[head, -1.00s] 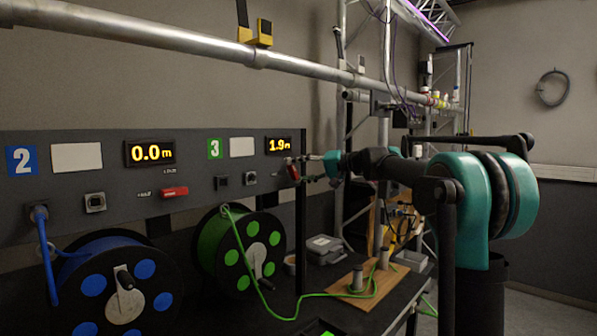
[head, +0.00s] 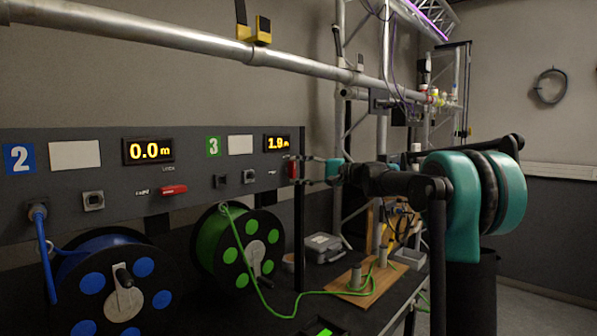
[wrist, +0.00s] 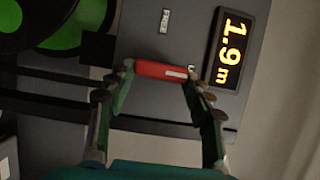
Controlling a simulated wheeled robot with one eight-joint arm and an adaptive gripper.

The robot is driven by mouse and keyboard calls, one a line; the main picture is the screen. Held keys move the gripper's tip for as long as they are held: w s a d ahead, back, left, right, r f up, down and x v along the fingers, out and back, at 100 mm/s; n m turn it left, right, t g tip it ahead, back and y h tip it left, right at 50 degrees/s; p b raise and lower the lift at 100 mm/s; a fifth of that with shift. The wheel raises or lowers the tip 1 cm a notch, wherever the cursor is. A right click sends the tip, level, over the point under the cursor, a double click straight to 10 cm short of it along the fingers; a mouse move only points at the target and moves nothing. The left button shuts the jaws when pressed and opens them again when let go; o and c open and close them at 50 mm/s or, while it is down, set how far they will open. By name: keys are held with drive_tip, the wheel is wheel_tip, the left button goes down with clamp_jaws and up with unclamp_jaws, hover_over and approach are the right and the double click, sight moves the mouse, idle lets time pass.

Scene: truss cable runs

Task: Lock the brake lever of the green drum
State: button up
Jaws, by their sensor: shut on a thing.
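The green drum (head: 207,245) hangs below the grey panel, under the green 3 sign (head: 214,147); part of it shows at the top left of the wrist view (wrist: 65,35). Its red brake lever (head: 293,170) is on the panel below the 1.9 m display (head: 277,143). The lever stands about upright in the head view and lies across between my fingertips in the wrist view (wrist: 160,70). My gripper (wrist: 160,76) is shut on the lever, one finger at each end. In the head view my gripper (head: 301,170) reaches it from the right.
The blue drum (head: 75,265) has its own red lever (head: 174,190), lying about level, under a 0.0 m display (head: 149,151). A green cable (head: 330,293) runs from the green drum to a wooden board (head: 345,290). A metal pipe (head: 150,38) crosses above the panel.

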drive_tip(key=o, duration=1.1)
drive_tip(key=shift+o, duration=0.2)
drive_tip(key=shift+d, duration=0.15)
drive_tip(key=v, duration=1.1)
drive_tip(key=shift+d, duration=0.35)
drive_tip(key=shift+s+f, duration=0.1)
